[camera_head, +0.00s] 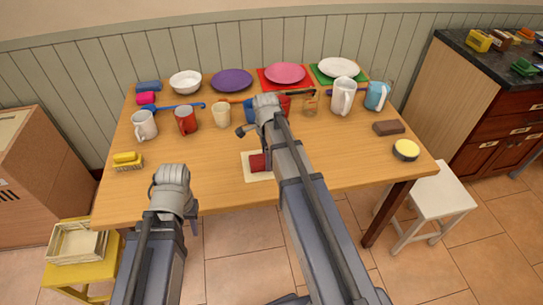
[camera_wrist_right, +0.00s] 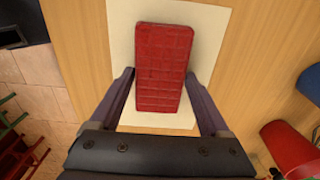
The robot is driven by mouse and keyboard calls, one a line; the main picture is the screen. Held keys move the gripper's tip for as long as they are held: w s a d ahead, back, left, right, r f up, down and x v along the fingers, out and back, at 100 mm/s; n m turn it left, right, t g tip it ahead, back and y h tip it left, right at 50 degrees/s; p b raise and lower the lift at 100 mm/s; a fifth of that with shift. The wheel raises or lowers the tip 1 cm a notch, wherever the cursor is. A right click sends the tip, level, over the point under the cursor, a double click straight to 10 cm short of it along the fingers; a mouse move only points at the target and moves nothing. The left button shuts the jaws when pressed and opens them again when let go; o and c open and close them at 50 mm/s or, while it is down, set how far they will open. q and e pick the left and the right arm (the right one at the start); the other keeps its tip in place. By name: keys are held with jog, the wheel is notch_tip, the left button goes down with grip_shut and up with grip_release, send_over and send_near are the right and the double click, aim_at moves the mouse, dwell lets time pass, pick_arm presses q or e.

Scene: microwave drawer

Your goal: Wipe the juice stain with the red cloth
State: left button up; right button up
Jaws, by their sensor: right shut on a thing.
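The red cloth (camera_head: 258,161) is a thick, folded rectangle with a grid pattern. It lies on a pale square mat (camera_head: 252,178) at the middle front of the table. In the right wrist view the cloth (camera_wrist_right: 162,70) is between the two fingers of my right gripper (camera_wrist_right: 160,80), which is shut on it. The mat (camera_wrist_right: 120,40) shows around it. In the head view my right arm hides the right fingers. No juice stain is visible.
The wooden table (camera_head: 330,160) holds mugs, including a white one (camera_head: 144,124) and a red one (camera_head: 186,119), left of my right arm. Several plates line the back. A yellow sponge (camera_head: 128,160) lies left, a brown block (camera_head: 389,128) and a round yellow-topped item (camera_head: 406,150) right.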

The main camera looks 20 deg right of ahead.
aim_at(252, 161)
jog(key=shift+w+a, duration=0.2)
jog(key=shift+a, duration=0.65)
jog(key=shift+w+a, duration=0.15)
jog(key=shift+a, duration=0.6)
jog(key=shift+w+a, duration=0.1)
jog(key=shift+a, duration=0.65)
jog(key=shift+s+d, duration=0.15)
jog(key=shift+d, duration=0.7)
jog(key=shift+s+d, duration=0.15)
jog(key=shift+d, duration=0.7)
